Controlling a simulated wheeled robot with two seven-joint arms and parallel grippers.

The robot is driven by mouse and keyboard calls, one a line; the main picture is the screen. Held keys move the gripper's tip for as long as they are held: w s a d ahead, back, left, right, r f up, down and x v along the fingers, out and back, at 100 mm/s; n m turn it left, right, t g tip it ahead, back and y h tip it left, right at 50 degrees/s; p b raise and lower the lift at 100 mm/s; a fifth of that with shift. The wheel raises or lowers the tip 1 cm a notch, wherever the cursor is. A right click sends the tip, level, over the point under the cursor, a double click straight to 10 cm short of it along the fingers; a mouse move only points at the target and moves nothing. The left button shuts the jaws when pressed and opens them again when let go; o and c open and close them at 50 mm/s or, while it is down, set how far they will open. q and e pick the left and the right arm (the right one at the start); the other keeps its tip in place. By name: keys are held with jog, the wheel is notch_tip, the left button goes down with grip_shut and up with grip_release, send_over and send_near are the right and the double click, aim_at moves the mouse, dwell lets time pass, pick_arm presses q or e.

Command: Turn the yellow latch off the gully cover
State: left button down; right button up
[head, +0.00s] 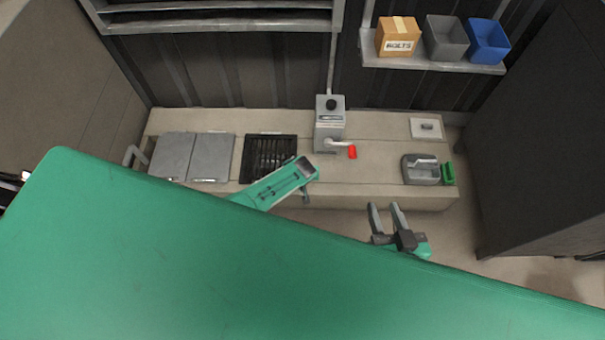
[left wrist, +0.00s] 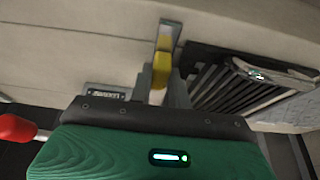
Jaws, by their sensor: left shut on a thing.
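The gully cover (head: 270,155) is a dark slatted grate set in the long bench; its slats also show in the left wrist view (left wrist: 225,90). The yellow latch (left wrist: 162,66) stands beside the grate at a grey metal strip. My left gripper (left wrist: 162,88) has its two grey fingers closed on either side of the latch, with its yellow upper part showing above them. In the head view the latch is hidden by my green left arm. My right gripper (head: 387,217) is open and empty in front of the bench's right half.
A grey pump box (head: 329,125) with a red-ended handle (head: 352,152) stands right of the grate. Two grey plates (head: 211,158) lie left of it. A grey carrier (head: 420,170) sits at the right end. A shelf (head: 430,64) holds boxes. The bench between pump and carrier is clear.

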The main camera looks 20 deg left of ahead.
pick_arm(q)
jog(key=shift+w, duration=0.1)
dwell(0.4)
jog(key=c, duration=1.3)
grip_release()
jog(key=shift+r, duration=0.2)
jog(key=shift+s+r+p, duration=0.35)
jog(key=shift+r+p, duration=0.2)
jog(key=shift+p, duration=0.05)
jog(key=p+v, duration=0.1)
jog(key=v, duration=0.2)
jog(key=shift+p, duration=0.35)
jog(key=shift+p+v, duration=2)
jog(key=shift+v, duration=2.6)
pick_arm(e)
jog(key=s+d+g+h, duration=0.5)
jog(key=d+g, duration=0.4)
jog(key=d, duration=0.3)
jog(key=shift+s+d+r+m+h, duration=0.2)
jog(key=shift+s+r+m+h, duration=0.1)
jog(key=shift+s, duration=0.2)
